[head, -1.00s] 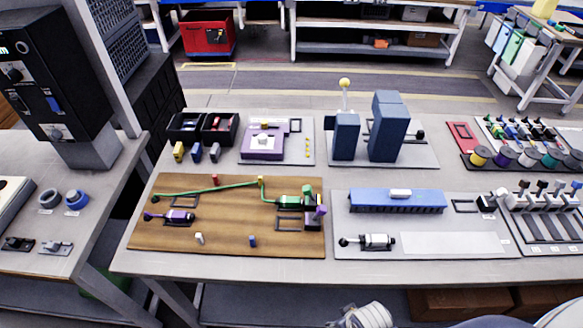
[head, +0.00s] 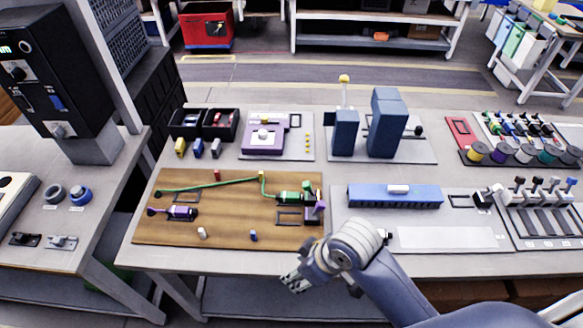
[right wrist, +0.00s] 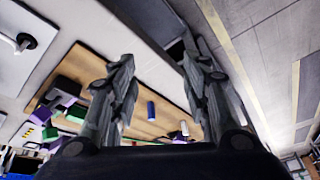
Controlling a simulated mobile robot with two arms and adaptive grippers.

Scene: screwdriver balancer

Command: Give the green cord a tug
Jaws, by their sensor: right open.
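The green cord (head: 212,186) lies over the wooden board (head: 150,231) in the head view. It runs from a dark end at the board's left, past a yellow-topped post (head: 261,176), then bends down to the green balancer (head: 289,197) at the right. My right gripper (head: 291,283) hangs in front of the table's near edge, below the board in the picture and apart from the cord. In the right wrist view its two fingers (right wrist: 157,60) are spread with nothing between them. The board shows behind them. My left gripper is not in view.
A purple balancer (head: 180,212) and small white and blue pegs (head: 253,236) are on the board's near part. A blue block (head: 395,197) lies on the grey panel to the right. Blue towers (head: 386,125) stand behind. My right forearm covers part of the grey panel.

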